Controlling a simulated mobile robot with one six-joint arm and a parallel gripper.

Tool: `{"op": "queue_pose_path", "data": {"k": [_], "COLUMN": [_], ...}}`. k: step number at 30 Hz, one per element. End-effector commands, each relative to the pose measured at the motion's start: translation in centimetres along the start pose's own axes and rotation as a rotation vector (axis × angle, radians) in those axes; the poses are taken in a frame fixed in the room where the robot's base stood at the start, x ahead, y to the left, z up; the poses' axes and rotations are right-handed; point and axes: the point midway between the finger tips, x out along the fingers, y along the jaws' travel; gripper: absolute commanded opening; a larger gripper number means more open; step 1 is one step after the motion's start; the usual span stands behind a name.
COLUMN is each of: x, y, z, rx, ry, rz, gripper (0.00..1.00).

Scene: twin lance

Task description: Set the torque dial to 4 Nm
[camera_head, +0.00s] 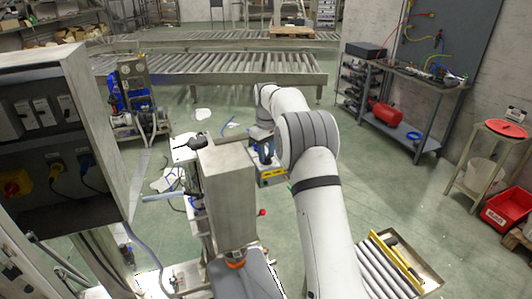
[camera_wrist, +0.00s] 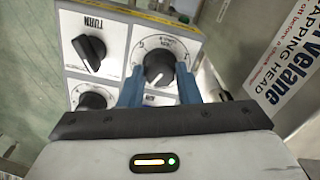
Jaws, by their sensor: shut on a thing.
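In the wrist view, a black knob (camera_wrist: 159,68) with a white pointer line sits on a white dial plate with printed numbers around it. My gripper (camera_wrist: 160,88) has its two blue fingers on either side of this knob, shut on it. The fingers hide the lower part of the scale, and the numbers are too small to read surely.
In the wrist view, a black knob under the word TURN (camera_wrist: 90,52) and another dial (camera_wrist: 90,98) are close on the left. A printed sign (camera_wrist: 290,75) stands at right. In the head view, a grey metal column (camera_head: 228,195) stands left of my arm.

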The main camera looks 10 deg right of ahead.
Motion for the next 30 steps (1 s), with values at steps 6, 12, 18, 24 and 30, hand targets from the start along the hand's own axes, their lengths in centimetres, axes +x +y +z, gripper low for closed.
{"op": "queue_pose_path", "data": {"k": [6,12,18,24,30], "x": [-0.1,-0.1,0.0,-1.0,-4.4], "y": [0.0,0.0,0.0,0.1,0.1], "z": [0.0,0.0,0.0,-0.1,-0.1], "rx": [-0.001,-0.001,-0.001,-0.001,-0.001], "ry": [0.001,0.001,0.0,0.002,0.003], "rz": [0.001,0.001,0.0,0.002,0.002], "gripper": [0.32,0.49,0.52,0.52,0.52]}}
